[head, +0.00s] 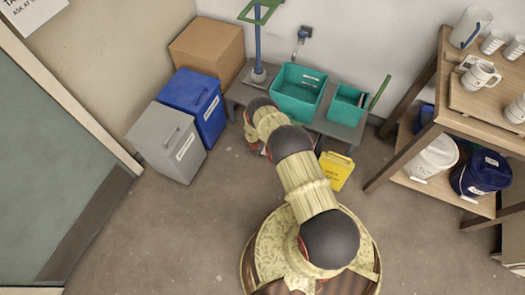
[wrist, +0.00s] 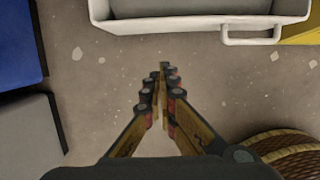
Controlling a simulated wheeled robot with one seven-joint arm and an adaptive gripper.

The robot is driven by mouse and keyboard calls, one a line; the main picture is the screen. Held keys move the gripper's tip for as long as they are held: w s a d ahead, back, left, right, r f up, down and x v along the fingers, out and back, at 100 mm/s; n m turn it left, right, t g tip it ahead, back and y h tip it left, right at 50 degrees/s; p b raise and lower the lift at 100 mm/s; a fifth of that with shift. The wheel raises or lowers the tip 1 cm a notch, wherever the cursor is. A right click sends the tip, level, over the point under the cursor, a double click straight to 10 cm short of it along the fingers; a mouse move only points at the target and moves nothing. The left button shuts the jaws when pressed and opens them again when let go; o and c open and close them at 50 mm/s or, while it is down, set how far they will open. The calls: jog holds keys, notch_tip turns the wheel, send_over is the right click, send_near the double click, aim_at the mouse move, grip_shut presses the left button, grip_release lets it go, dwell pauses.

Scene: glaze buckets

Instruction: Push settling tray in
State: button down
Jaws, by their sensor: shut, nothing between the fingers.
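A pale grey, open-topped tray with a light handle on its front, which I take for the settling tray (wrist: 180,24), lies across the top of the wrist view. Only its near part shows there; its far end is out of frame. In the head view my arm covers most of that spot under the low bench (head: 338,130). My gripper (wrist: 163,72) is shut and empty over bare floor, its fingertips below the tray's front in the picture and visibly apart from it.
A blue bin (head: 195,100) and a grey bin (head: 168,140) stand left of the bench. A yellow container (head: 337,170) stands at its right front. Teal basins (head: 298,95) sit on the bench. A wooden shelf (head: 405,155) is at the right. Floor in front is clear.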

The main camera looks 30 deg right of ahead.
jog(key=w+d+f+b, duration=0.3)
jog(key=d+f+b, duration=0.2)
jog(key=f+b, duration=0.2)
jog(key=shift+w+f, duration=0.35)
jog(key=shift+f, duration=0.5)
